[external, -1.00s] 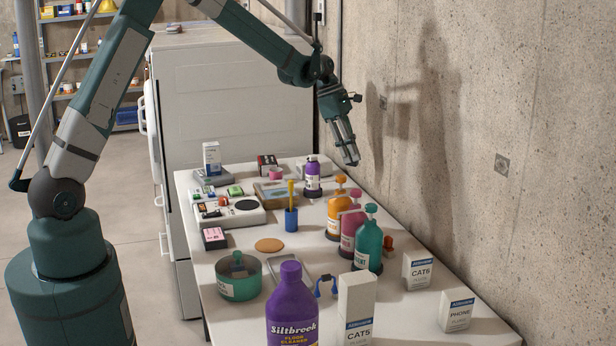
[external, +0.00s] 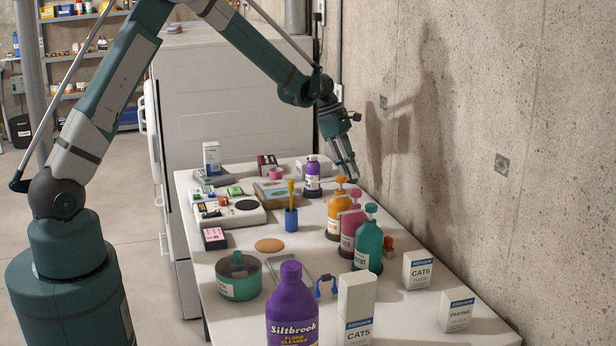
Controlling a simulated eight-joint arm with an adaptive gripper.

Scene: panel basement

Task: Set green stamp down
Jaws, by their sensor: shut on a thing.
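My gripper (external: 350,180) is low over the far right part of the table, near the concrete wall. It points down, behind the orange pump bottle and right of the small purple bottle. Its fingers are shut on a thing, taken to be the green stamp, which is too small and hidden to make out. I cannot tell whether it touches the table. A small green block (external: 235,190) lies at the back left of the table, apart from my gripper.
Orange (external: 337,214), pink (external: 351,235) and teal (external: 368,245) pump bottles stand in front of my gripper. The small purple bottle (external: 312,178) stands to its left. The white table (external: 420,315) has bare room along the wall. A purple cleaner bottle (external: 290,310) stands at the front.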

